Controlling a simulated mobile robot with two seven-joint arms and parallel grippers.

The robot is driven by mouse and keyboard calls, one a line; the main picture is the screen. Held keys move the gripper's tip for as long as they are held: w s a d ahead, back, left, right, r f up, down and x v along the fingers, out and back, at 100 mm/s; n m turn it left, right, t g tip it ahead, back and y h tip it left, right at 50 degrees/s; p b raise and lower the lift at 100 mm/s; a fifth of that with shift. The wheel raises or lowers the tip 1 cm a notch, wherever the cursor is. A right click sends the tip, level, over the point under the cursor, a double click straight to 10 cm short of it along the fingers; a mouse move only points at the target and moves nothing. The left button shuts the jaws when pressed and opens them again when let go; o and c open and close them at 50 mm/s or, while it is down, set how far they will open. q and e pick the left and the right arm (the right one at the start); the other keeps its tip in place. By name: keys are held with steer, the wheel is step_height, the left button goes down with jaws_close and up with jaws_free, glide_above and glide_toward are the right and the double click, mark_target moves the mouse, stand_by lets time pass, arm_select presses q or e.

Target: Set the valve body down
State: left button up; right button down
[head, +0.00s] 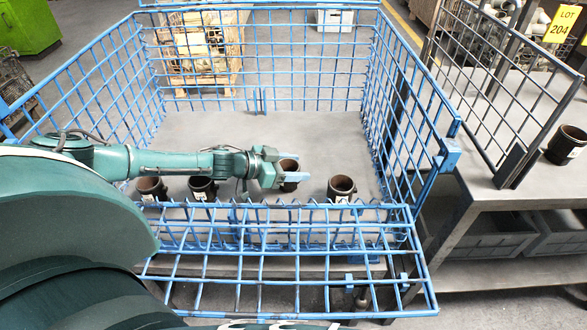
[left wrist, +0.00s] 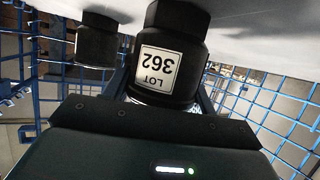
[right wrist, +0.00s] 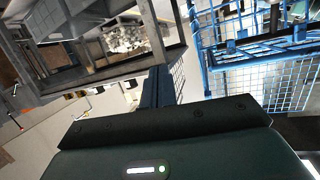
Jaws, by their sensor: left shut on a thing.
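My left gripper (head: 277,177) is shut on a dark brown, cup-like valve body (head: 289,168) inside the blue wire cage. In the left wrist view this valve body (left wrist: 172,50) sits between the fingers, its white label reading LOT 362 upside down. It looks upright, at or very near the cage's grey floor (head: 270,130); I cannot tell whether it touches. Similar valve bodies stand in the same row: two to the left (head: 151,188) (head: 203,187) and one to the right (head: 341,187). My right gripper (right wrist: 157,86) shows only in its wrist view, fingers together and empty.
The cage's blue mesh walls (head: 408,120) and folded-down front panel (head: 290,262) surround the row. The cage floor behind the row is clear. A grey bench (head: 500,215) at right bears another valve body (head: 566,146), beside an upright mesh panel (head: 500,80).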

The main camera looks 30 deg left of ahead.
arm_select(q)
steer(key=shift+r, duration=0.1)
steer(key=o, duration=1.3)
steer(key=shift+c, duration=0.2)
steer(key=p+v, duration=0.1)
steer(key=v, duration=1.1)
